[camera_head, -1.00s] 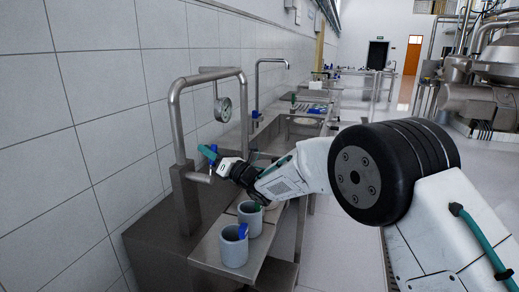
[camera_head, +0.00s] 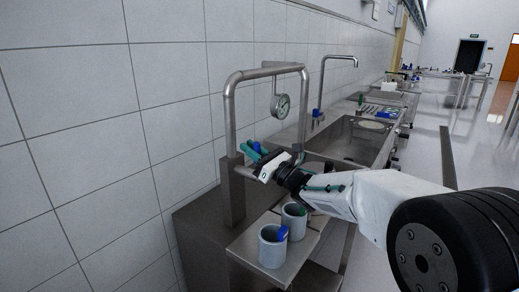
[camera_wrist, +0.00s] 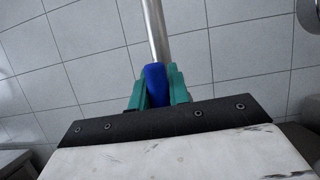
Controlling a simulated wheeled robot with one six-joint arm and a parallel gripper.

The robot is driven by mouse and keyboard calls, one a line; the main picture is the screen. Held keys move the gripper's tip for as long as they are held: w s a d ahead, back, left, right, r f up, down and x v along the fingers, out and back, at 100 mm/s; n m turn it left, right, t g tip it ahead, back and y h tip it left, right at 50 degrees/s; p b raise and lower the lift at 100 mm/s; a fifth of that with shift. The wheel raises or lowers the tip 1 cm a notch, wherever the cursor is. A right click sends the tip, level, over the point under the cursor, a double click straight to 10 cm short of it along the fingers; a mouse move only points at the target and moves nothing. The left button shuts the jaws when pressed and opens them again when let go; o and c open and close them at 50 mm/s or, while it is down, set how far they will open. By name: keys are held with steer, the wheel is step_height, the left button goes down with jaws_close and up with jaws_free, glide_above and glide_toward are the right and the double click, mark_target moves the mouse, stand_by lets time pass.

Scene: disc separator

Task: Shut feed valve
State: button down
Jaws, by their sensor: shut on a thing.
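The feed valve shows as a blue handle (camera_head: 257,147) on the steel pipework (camera_head: 231,125) by the tiled wall. In the wrist view the blue handle (camera_wrist: 155,82) stands between my teal fingers, with a steel pipe rising behind it. My gripper (camera_head: 255,153), also seen in the wrist view (camera_wrist: 158,92), is shut on the handle. The fingers cover the lower sides of the handle, and the valve body is hidden.
A round gauge (camera_head: 281,106) hangs on the pipe frame. Two grey cups (camera_head: 272,250) with blue and green items stand on a steel shelf (camera_head: 245,246) below. A sink (camera_head: 352,140) lies behind. Floor is open at right.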

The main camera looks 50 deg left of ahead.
steer(key=shift+f, duration=0.1)
steer(key=c, duration=1.3)
jaws_free()
steer(key=shift+d, duration=0.1)
steer(key=v, duration=0.7)
steer(key=shift+w+d+f, duration=0.1)
steer(key=shift+d, duration=0.2)
